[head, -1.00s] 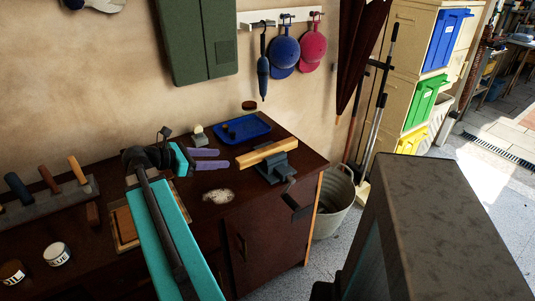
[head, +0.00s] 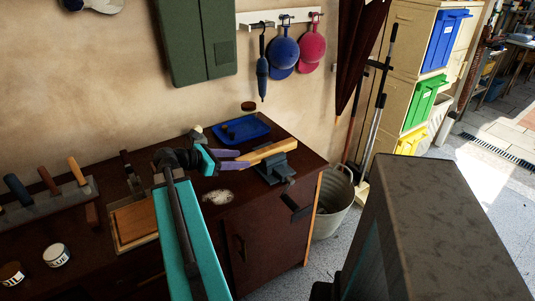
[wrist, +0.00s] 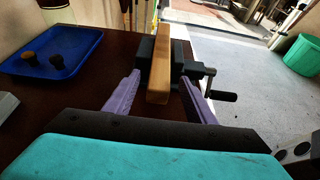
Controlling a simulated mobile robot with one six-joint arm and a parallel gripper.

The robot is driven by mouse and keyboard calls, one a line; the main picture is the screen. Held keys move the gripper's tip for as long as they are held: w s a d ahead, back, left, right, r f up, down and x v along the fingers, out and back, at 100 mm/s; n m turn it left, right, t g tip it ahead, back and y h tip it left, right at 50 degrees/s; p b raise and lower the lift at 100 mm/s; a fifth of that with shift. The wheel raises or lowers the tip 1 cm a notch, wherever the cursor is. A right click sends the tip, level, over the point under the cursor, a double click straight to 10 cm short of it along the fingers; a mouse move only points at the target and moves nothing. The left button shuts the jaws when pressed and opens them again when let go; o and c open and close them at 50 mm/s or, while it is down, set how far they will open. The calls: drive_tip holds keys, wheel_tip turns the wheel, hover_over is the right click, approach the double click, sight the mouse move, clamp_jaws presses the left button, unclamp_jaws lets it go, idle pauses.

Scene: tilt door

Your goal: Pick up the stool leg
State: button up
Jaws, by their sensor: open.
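The stool leg, a pale square wooden bar (head: 268,151), lies clamped in a dark grey vise (head: 275,170) on the brown workbench. In the wrist view the stool leg (wrist: 160,68) points toward me from the vise (wrist: 146,50). My gripper (head: 243,159) is open, with its purple fingers close to the leg's near end. In the wrist view my gripper (wrist: 160,82) has one finger on either side of the leg, with gaps showing. Nothing is held.
A blue tray (head: 241,129) with small dark knobs stands behind the leg. The vise handle (wrist: 224,92) sticks out to the right. A tool rack (head: 45,202), a wooden box (head: 134,222) and jars are at left. A metal bucket (head: 336,205) stands beyond the bench's right edge.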

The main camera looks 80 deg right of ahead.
sight(244, 158)
drive_tip(key=shift+s, duration=0.1)
drive_tip(key=shift+x, duration=2.55)
drive_tip(key=shift+d, duration=0.1)
drive_tip(key=c, duration=1.2)
drive_tip(key=shift+r, duration=0.2)
